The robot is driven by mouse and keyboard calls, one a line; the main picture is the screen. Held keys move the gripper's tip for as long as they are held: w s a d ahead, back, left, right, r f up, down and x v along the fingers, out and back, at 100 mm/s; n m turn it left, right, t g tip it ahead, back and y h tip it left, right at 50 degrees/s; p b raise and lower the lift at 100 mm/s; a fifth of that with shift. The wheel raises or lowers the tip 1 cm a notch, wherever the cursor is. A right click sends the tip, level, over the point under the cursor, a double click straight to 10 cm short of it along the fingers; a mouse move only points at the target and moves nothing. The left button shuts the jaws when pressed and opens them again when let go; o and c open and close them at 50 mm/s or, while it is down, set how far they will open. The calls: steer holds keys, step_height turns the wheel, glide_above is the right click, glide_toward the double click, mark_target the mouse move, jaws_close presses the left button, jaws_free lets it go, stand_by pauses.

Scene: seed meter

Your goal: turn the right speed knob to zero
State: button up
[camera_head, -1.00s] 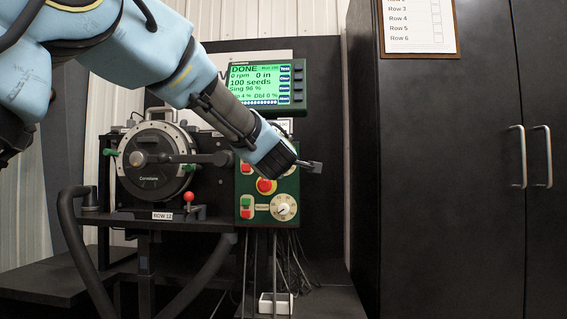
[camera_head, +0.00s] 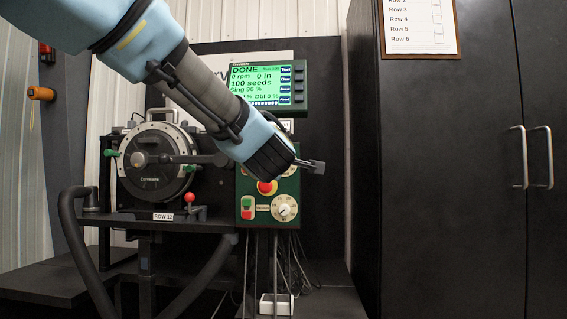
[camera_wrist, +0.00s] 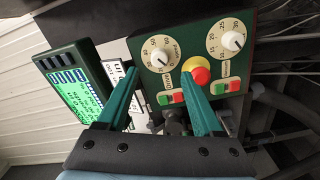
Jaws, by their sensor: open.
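The green control panel (camera_head: 262,214) has two white round dials with knobs. The lower dial knob (camera_head: 285,208) is in clear view in the head view. The upper one is mostly hidden behind my gripper (camera_head: 314,167). In the wrist view both show: the upper dial knob (camera_wrist: 160,56) at the left and the lower dial knob (camera_wrist: 232,41) at the right. No contact shows.
A red stop button (camera_wrist: 197,70) sits between the dials, with green and red push buttons nearby. A display (camera_head: 265,88) reading DONE and 0 rpm is above the panel. The seed meter (camera_head: 150,165) stands left, a dark cabinet (camera_head: 450,180) right. Cables hang below.

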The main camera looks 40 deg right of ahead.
steer(key=v, duration=0.3)
steer(key=shift+s+a, duration=0.2)
stand_by(0.3)
steer(key=w+a+f+m+g+y, duration=0.2)
steer(key=w+a+f+m+y, duration=0.3)
steer(key=a+f, duration=0.7)
steer(key=w+a+f+g+y, duration=0.25)
steer(key=w+a+f, duration=0.45)
steer(key=a+f, duration=0.5)
steer(key=s+a+f+m+g+y, duration=0.1)
steer(key=s+a+f+g+y, duration=0.1)
steer(key=s+a+f, duration=0.45)
steer(key=s+a+f+g+y, duration=0.1)
steer(key=a+f+g, duration=0.25)
steer(key=a, duration=0.55)
steer(key=s+a+f+m+g+y, duration=0.1)
steer(key=s+a+f+g+y, duration=0.1)
steer(key=s+a+f, duration=0.45)
step_height(320, 180, up, 29)
steer(key=w+p, duration=0.3)
steer(key=p, duration=2.5)
steer(key=shift+a, duration=0.3)
